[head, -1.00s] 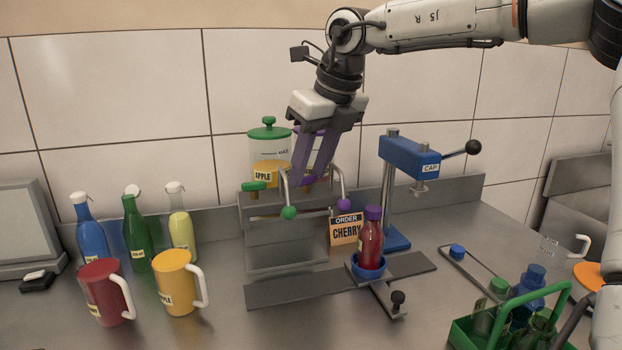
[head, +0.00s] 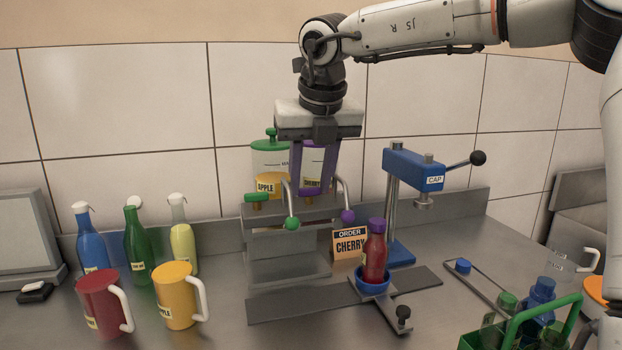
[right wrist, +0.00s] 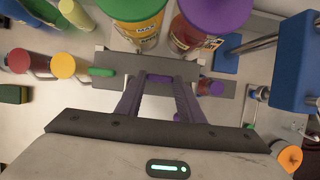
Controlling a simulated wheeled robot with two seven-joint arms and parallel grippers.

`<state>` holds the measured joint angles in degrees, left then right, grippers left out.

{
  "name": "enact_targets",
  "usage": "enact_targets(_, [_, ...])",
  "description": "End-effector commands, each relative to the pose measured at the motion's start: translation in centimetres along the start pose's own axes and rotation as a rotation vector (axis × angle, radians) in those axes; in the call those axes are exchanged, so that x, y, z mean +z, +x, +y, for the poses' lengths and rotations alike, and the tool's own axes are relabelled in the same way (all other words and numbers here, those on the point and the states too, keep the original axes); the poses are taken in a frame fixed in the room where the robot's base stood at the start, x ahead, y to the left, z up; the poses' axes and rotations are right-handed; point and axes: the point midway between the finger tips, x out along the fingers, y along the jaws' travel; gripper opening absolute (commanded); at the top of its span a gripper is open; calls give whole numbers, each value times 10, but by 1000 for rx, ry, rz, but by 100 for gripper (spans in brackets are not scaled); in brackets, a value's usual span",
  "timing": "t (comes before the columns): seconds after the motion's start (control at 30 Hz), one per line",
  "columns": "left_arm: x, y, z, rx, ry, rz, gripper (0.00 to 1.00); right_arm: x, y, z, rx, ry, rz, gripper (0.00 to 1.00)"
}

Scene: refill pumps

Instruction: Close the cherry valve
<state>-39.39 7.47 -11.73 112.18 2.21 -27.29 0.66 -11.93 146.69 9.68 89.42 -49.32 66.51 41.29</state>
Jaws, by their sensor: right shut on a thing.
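The cherry tank (head: 313,160) has a purple lid and a CHERRY label, and stands behind my right gripper's fingers at the back of the dispenser. It also shows in the right wrist view (right wrist: 201,32). My right gripper (head: 314,194) has purple fingers pointing down in front of the tank. In the right wrist view its fingertips (right wrist: 160,82) close on a small purple piece, which looks like the cherry valve handle; the fingers mostly hide it. The cherry spout (head: 347,215) ends in a purple ball. A red-filled bottle (head: 374,258) stands upright in a blue cup. My left gripper is out of view.
The apple tank (head: 270,160) and its green valve handle (head: 257,197) are close on the left. The blue capping press (head: 413,168) stands to the right. Jugs and several bottles are at the left; a green crate (head: 520,325) is at the front right.

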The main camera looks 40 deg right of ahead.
Motion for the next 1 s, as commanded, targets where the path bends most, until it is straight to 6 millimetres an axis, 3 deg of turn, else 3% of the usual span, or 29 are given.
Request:
enact_targets(0.27, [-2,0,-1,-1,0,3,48,0,0,0,1,4,0,12])
enact_targets(0.3, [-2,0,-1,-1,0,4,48,0,0,0,1,5,0,41])
enact_targets(0.4, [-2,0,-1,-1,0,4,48,0,0,0,1,4,0,53])
enact_targets(0.73, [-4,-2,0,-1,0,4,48,1,-5,0,1,2,-1,53])
enact_targets(1.0, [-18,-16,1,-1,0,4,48,7,-38,-5,-2,14,-5,53])
